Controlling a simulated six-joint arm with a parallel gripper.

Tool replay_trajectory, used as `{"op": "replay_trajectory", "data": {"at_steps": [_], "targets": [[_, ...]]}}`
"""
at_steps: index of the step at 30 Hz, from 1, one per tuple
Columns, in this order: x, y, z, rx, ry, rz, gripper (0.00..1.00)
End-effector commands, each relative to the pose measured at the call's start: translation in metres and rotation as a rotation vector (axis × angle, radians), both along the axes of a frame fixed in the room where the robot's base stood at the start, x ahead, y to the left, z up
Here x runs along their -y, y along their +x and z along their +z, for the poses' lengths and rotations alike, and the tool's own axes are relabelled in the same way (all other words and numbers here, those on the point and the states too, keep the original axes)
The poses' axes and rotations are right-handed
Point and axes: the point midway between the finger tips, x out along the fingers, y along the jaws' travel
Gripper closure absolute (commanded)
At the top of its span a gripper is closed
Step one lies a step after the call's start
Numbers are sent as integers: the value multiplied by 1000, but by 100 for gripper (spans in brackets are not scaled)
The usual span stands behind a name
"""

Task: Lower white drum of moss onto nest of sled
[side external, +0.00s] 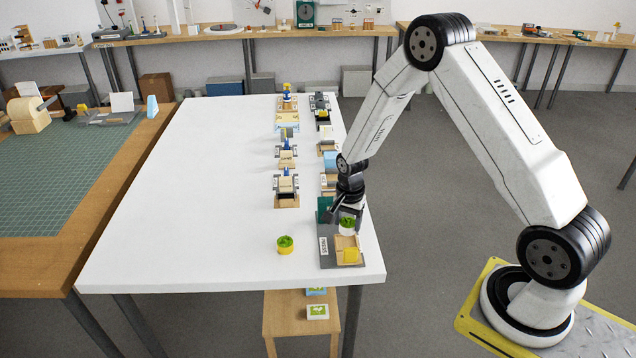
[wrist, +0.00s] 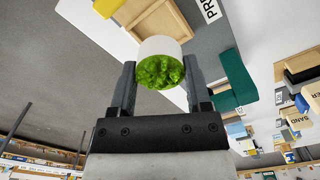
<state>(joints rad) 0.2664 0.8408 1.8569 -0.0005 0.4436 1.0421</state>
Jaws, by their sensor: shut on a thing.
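The white drum of moss (side external: 347,225) is a short white cylinder with green moss on top. My gripper (side external: 346,213) is shut on it, with a finger on each side in the wrist view, where the drum (wrist: 158,48) shows too. A grey board marked PRESS (side external: 328,262) lies under and around it at the table's front right corner. On this board is a wooden open-topped frame (side external: 345,242), also in the wrist view (wrist: 183,14), which looks like the sled with its nest. The drum appears above the board; the exact gap is unclear.
A yellow block (side external: 351,256) sits on the board's front part. A dark green block (side external: 325,210) stands just behind. A yellow drum of moss (side external: 285,250) stands to the left. Small stations line the right edge; the white table's (side external: 190,190) left half is clear.

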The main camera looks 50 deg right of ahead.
Motion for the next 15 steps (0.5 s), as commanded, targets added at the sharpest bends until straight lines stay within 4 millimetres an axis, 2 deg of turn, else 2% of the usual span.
{"op": "replay_trajectory", "data": {"at_steps": [15], "targets": [[0, 0, -23, 0, 0, 0, 70]]}}
